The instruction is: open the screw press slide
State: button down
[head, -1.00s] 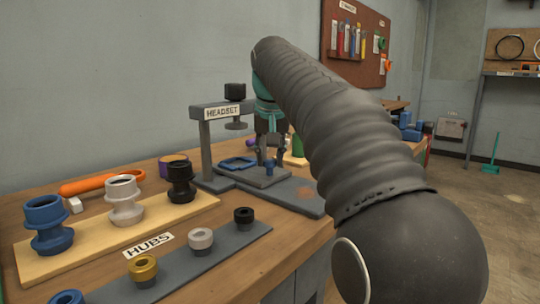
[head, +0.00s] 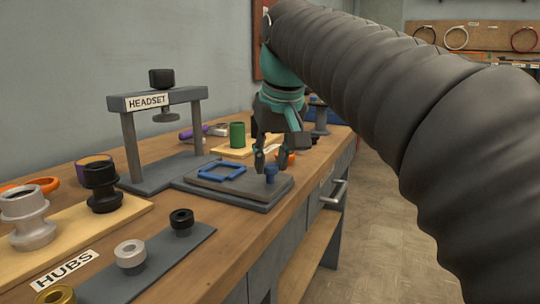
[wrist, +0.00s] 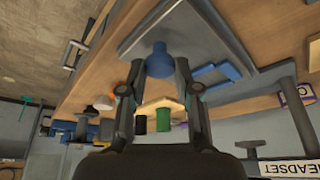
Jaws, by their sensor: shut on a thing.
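The headset screw press (head: 160,99) stands on the bench, a grey frame with a black knob on top. Its slide (head: 215,186) is a flat grey plate at the base, carrying a blue rectangular frame (head: 222,171) and an upright blue knob (head: 271,174) near its right end. My gripper (head: 271,163) reaches down from above with its fingers on either side of the blue knob, shut on it. In the wrist view the blue knob (wrist: 160,62) sits between the fingertips. The slide plate lies close to the front edge of its base.
Hubs and a grey strip with small rings (head: 130,255) lie at the front left. A green cylinder (head: 237,135) stands on a wooden board behind the slide. The bench drawer handle (head: 333,193) juts out on the right. Floor to the right is clear.

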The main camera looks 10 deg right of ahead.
jog(key=c, duration=0.8)
grip_release()
jog(key=v, duration=1.2)
jog(key=shift+m+t+h, duration=0.3)
jog(key=shift+m+t, duration=0.3)
jog(key=shift+m, duration=0.3)
jog(key=s+d+f, duration=0.2)
jog(key=s+f, duration=0.2)
jog(key=f, duration=0.8)
jog(key=s+d+f, duration=0.2)
jog(key=s+f, duration=0.3)
jog(key=f, duration=0.7)
jog(key=s+d+f, duration=0.2)
jog(key=s+f, duration=0.3)
jog(key=f, duration=0.8)
jog(key=shift+d+f, duration=0.1)
jog(key=shift+d, duration=0.1)
